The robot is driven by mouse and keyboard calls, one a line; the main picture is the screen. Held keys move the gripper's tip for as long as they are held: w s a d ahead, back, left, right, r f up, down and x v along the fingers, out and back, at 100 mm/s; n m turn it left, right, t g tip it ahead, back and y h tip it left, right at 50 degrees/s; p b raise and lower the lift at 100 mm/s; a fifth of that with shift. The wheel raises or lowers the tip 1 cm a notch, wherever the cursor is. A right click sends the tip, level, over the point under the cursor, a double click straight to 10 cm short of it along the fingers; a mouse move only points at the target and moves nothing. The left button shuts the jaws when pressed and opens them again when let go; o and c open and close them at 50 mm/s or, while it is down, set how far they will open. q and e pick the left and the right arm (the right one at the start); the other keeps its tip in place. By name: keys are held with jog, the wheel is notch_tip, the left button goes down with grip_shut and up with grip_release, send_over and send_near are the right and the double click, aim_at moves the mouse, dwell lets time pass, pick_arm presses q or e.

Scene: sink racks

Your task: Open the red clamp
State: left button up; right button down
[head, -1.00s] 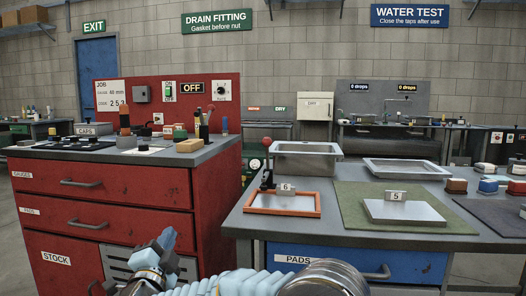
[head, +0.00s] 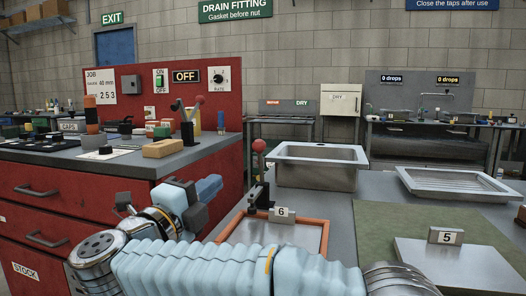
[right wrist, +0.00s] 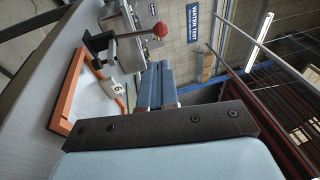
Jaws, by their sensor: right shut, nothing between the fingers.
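The clamp is a black piece with a red ball knob (head: 259,146) on an upright stem, standing at the back left corner of an orange frame (head: 228,228) with a card marked 6. In the right wrist view the red knob (right wrist: 159,29) sticks out from the black clamp body (right wrist: 98,42), left of and beyond my fingertips. My right gripper (head: 209,187) is left of the clamp in the head view, apart from it. Its blue fingers (right wrist: 159,68) are together with nothing between them. My left gripper is not in view.
A steel sink (head: 315,172) stands behind the frame, and a drainer tray (head: 455,184) is to the right. A plate marked 5 (head: 460,268) lies on a green mat (head: 378,228). The red cabinet (head: 30,180) with a wooden block (head: 163,148) on top is at left.

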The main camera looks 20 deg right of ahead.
pick_arm(q)
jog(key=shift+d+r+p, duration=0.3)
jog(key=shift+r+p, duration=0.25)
jog(key=shift+p, duration=0.05)
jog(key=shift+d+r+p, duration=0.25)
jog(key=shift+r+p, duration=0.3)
pick_arm(e)
send_near(256, 149)
jog(key=x, duration=0.7)
jog(key=shift+f, duration=0.15)
